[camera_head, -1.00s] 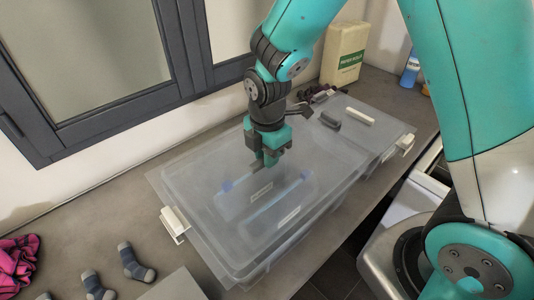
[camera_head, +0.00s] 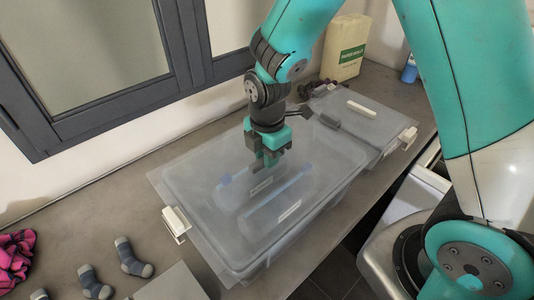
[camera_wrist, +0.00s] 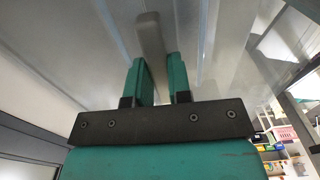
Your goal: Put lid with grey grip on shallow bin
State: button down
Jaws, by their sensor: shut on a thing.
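A large, clear, frosted lid (camera_head: 325,150) lies level over the shallow bin (camera_head: 285,242) in the head view. My gripper (camera_head: 264,165) points down at the lid's middle and is shut on its grip. In the wrist view the grey grip (camera_wrist: 150,38) shows between the teal fingers (camera_wrist: 160,80). The lid's outline roughly lines up with the bin, and I cannot tell whether it rests on the rim all round. Blurred bottles with blue parts show through the lid. A white latch (camera_head: 176,224) is at the bin's left end.
A second clear bin with a white grip (camera_head: 361,109) on its lid stands just behind to the right. A cream carton (camera_head: 345,48) and a blue bottle (camera_head: 409,69) stand further back. Socks (camera_head: 132,257) and pink cloth (camera_head: 17,258) lie at the left. A window is behind.

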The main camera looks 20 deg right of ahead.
jog(key=shift+f, duration=0.2)
jog(key=c, duration=1)
grip_release()
jog(key=shift+o, duration=0.2)
notch_tip(320, 180, up, 18)
jog(key=b, duration=0.3)
jog(key=shift+f, duration=0.25)
